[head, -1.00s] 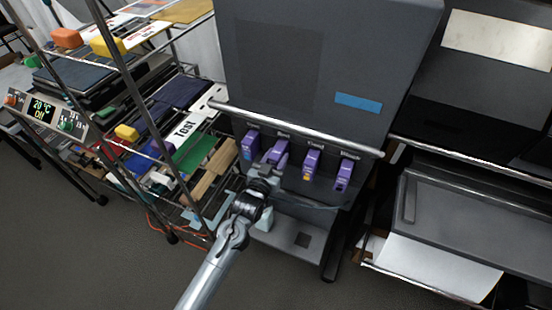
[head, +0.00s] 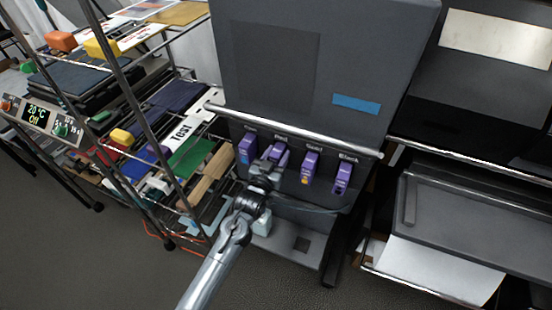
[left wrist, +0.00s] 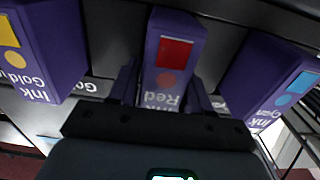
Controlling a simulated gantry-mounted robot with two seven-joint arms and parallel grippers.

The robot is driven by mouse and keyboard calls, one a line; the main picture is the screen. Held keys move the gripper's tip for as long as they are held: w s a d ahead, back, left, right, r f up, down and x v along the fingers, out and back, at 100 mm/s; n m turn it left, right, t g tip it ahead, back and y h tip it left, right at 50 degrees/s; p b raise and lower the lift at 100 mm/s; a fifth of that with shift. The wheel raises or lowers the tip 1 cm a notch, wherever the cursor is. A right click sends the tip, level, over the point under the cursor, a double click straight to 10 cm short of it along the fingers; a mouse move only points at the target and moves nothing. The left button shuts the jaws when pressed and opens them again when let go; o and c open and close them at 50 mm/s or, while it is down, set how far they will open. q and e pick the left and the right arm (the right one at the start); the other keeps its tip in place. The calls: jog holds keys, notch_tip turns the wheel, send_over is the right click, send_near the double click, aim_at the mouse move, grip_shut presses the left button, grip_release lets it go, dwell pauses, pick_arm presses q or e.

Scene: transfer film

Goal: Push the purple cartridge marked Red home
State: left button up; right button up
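The purple Red cartridge (head: 281,151) sits in the dark printer's front panel, second from left in a row of purple cartridges. In the left wrist view its front (left wrist: 170,62) shows a red square, a red dot and the words "Red Ink". My left gripper (head: 266,170) is at it from the front. In the left wrist view its two dark fingers (left wrist: 162,92) lie along both sides of the cartridge, with no clear gap. The gripper hides the cartridge's lower part in the head view. How far it stands out from the panel is hard to tell. My right gripper is not in view.
The Cyan cartridge (head: 247,148) is left of it; the Gold (head: 310,167) and Black (head: 342,179) cartridges are to the right. A metal bar (head: 300,131) runs above the row. A crowded wire rack (head: 150,130) stands at left, a paper tray (head: 440,265) at right.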

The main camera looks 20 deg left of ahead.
pick_arm(q)
jog(key=o, duration=0.4)
jog(key=shift+f, duration=0.15)
jog(key=shift+s, duration=0.4)
jog(key=s+a+p, duration=0.1)
jog(key=s+p, duration=0.1)
jog(key=s, duration=0.8)
jog(key=shift+p, duration=0.4)
jog(key=shift+a, duration=0.1)
